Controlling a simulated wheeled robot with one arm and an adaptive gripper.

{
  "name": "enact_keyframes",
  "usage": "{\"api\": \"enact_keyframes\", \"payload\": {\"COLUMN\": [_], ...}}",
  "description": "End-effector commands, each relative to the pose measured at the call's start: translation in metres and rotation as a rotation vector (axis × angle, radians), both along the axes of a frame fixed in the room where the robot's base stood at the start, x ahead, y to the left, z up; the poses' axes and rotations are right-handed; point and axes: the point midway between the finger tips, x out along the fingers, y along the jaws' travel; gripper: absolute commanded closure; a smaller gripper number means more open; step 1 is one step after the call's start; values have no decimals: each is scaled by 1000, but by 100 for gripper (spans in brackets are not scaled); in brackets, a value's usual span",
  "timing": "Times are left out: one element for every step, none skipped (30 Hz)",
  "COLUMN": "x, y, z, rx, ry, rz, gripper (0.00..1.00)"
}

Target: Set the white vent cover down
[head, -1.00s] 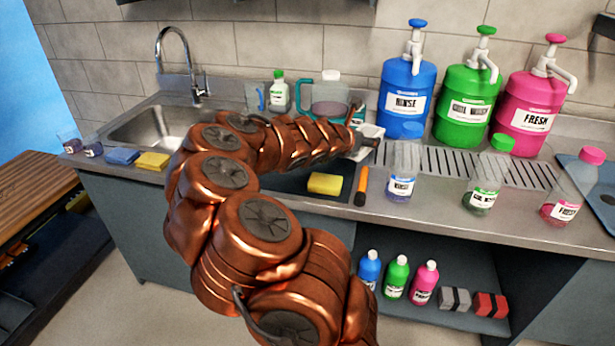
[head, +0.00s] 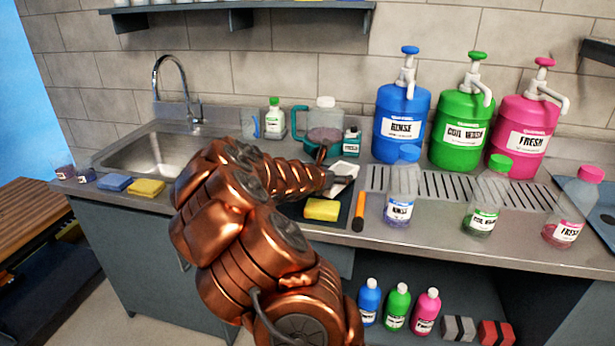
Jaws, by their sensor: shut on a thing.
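My gripper (head: 338,182) is at the end of my copper-coloured arm, over the counter's middle. It is shut on the white vent cover (head: 345,169), a small pale piece showing just beyond the fingertips. My gripper and arm hide part of the cover. I cannot tell whether the cover touches the surface below it. A dark mat (head: 343,214) lies on the counter just in front of the gripper, partly hidden by my arm.
A yellow sponge (head: 322,209) lies on the mat, with an orange-handled tool (head: 359,207) at its right. A small teal-labelled bottle (head: 351,142) and a jug (head: 325,122) stand behind. A bottle labelled RINSE (head: 399,197) stands right, before a slotted drain (head: 440,186).

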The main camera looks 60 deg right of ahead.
Motion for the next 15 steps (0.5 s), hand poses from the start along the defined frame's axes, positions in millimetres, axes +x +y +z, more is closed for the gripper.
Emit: {"api": "enact_keyframes", "payload": {"x": [11,15,20,25,30,36,41,46,53,58,63,69,72,76,81], "y": [2,2,3,3,4,4,5,5,5,6,7,7,7,8,8], "z": [1,0,-2,-2,-3,-3,-3,-3,-4,-5,-6,-7,-7,-7,-7], "rx": [4,5,6,5,5,6,6,5,3,4,5,6,5,3,2], "ry": [-2,-1,-1,0,1,0,-1,-1,0,-1,-2,-1,0,2,0], "rz": [6,5,1,2,3,4,3,2,2,4,5,3,1,1,1], "gripper": [72,72,72,72,72,72,72,72,72,72,72,72,72,72,72]}}
